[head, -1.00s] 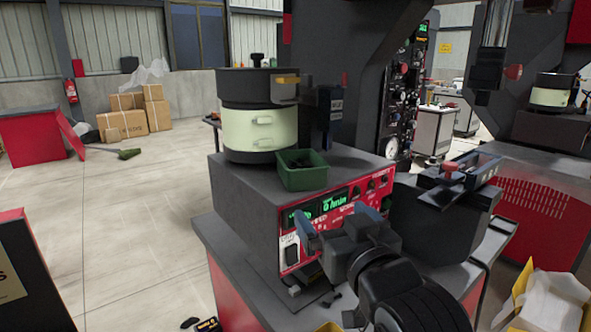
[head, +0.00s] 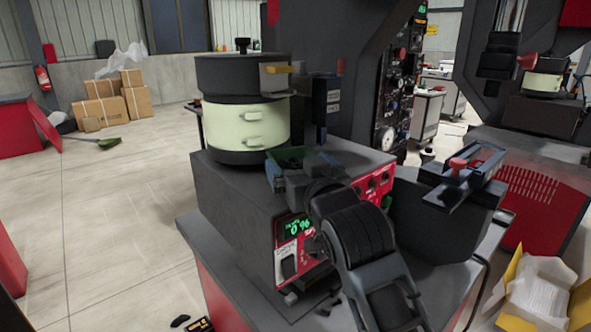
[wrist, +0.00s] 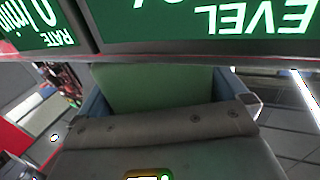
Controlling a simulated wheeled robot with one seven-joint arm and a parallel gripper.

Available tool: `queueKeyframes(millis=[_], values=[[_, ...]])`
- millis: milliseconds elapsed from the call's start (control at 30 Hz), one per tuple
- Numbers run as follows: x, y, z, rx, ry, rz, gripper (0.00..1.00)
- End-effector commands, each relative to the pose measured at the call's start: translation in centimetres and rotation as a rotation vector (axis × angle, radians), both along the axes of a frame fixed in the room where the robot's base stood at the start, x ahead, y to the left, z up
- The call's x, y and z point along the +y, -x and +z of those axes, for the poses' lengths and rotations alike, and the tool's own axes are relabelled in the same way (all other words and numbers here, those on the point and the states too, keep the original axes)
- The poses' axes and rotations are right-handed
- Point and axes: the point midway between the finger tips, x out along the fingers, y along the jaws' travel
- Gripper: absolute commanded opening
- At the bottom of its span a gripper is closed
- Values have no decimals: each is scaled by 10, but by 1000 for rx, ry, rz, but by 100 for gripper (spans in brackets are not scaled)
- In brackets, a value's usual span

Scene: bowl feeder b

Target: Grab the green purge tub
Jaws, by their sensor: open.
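The green purge tub (head: 287,157) sits on top of the grey control box, beside the bowl feeder. My gripper (head: 298,168) is at the tub in the head view and hides most of its front and right side. In the wrist view, a plain green surface that looks like the tub (wrist: 150,88) shows between the two blue fingers of my gripper (wrist: 160,95), which are spread apart. The jaws are open. I cannot tell whether either finger touches the tub.
The bowl feeder (head: 238,125) stands close behind and left of the tub. A dark upright bracket (head: 322,100) is just behind it. A red-knobbed fixture (head: 460,170) stands right.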

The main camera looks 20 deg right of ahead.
Motion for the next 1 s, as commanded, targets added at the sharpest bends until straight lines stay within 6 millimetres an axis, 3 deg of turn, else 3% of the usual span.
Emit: queueKeyframes(millis=[100,367,833,1000], values=[[-1,-10,0,0,0,0,100],[-1,-11,-1,0,0,0,99],[-1,-10,0,-1,0,0,54],[-1,-11,0,-1,0,0,54]])
